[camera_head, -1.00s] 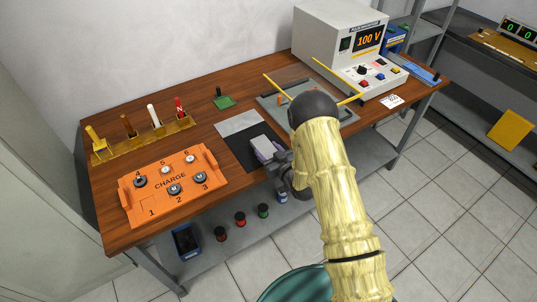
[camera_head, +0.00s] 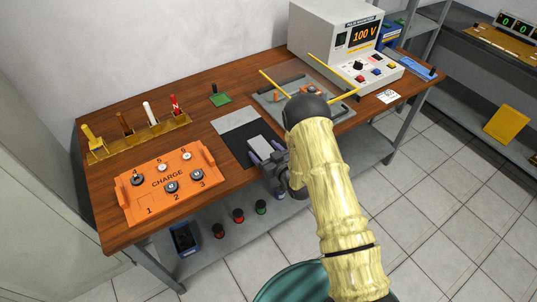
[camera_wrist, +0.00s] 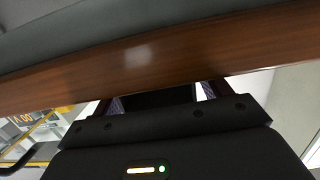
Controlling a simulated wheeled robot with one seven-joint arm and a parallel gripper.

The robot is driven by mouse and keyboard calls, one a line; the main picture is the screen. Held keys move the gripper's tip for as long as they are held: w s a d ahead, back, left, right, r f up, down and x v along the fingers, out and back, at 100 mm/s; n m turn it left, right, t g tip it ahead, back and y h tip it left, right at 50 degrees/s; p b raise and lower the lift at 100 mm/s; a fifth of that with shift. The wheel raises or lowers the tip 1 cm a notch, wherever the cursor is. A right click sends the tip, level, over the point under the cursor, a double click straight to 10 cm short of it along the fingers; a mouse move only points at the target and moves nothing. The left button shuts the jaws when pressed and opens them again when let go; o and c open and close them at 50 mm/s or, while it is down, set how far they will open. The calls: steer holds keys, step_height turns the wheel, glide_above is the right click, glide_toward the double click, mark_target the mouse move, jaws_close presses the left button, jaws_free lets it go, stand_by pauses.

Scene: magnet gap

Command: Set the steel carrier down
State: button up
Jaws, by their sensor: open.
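The steel carrier (camera_head: 260,147), a pale grey block, lies on the black mat (camera_head: 235,145) near the front edge of the bench in the head view. My gripper (camera_head: 267,154) is at the bench edge beside the carrier. Its purple-grey fingers are open, one at either side of the carrier's near end. I cannot tell whether either finger touches it. In the wrist view my gripper (camera_wrist: 161,98) shows two spread fingertips in front of the wooden bench edge (camera_wrist: 150,58). I cannot make out the carrier clearly there.
An orange CHARGE board (camera_head: 150,205) with several round pieces is at the left. A wooden rack (camera_head: 140,137) of coloured handles stands behind it. A grey tray (camera_head: 270,105) and the 100 V pulse unit (camera_head: 345,50) are to the right. A pale grey plate (camera_head: 233,120) adjoins the mat.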

steer(key=shift+r, duration=0.25)
steer(key=b+v, duration=0.2)
steer(key=v, duration=1)
steer(key=shift+f, duration=0.15)
